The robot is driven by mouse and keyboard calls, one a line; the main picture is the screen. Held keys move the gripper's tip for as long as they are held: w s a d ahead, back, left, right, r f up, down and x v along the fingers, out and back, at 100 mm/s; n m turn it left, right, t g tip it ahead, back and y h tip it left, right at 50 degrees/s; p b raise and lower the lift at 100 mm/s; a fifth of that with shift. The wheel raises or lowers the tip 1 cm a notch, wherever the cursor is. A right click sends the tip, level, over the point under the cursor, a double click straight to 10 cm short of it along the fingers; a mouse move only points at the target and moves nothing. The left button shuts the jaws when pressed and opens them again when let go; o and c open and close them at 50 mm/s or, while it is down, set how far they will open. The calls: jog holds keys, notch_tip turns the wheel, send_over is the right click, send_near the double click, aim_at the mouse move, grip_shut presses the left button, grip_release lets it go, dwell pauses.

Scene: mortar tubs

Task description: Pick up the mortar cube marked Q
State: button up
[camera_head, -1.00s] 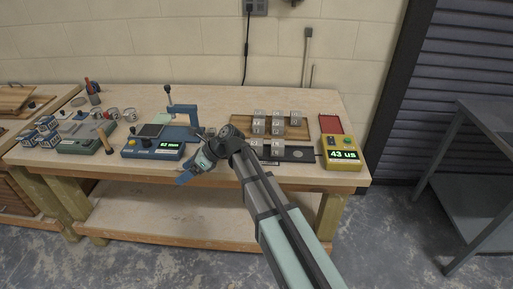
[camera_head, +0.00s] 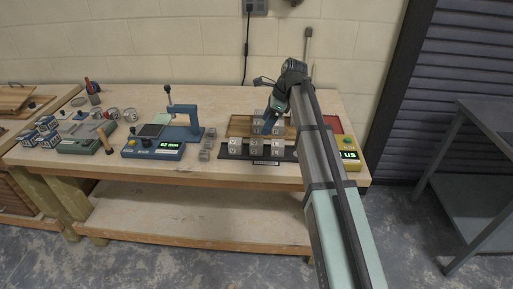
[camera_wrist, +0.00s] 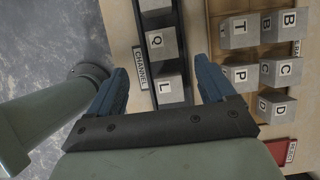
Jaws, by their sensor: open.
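The mortar cube marked Q (camera_wrist: 160,42) is a grey block with a white letter label, in the dark channel tray (camera_wrist: 186,75) in the wrist view. A grey cube marked L (camera_wrist: 168,88) is in the same tray, nearer my wrist. My gripper (camera_wrist: 160,66) is open, its blue fingers apart on either side of the tray, with nothing gripped. In the head view my gripper (camera_head: 269,122) is over the cubes at the bench's right part. There the dark tray (camera_head: 290,155) holds several cubes, their letters too small to read.
A wooden tray (camera_wrist: 218,8) with cubes T, B, P, C and D lies right of the channel. A red tray (camera_wrist: 281,149) is at the lower right. A yellow meter (camera_head: 344,164) and blue press device (camera_head: 186,132) flank the trays.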

aim_at(257, 142)
jog(key=x, duration=0.6)
jog(key=shift+x, duration=2.65)
jog(key=shift+w+d, duration=0.15)
jog(key=shift+c, duration=0.3)
jog(key=c, duration=1.2)
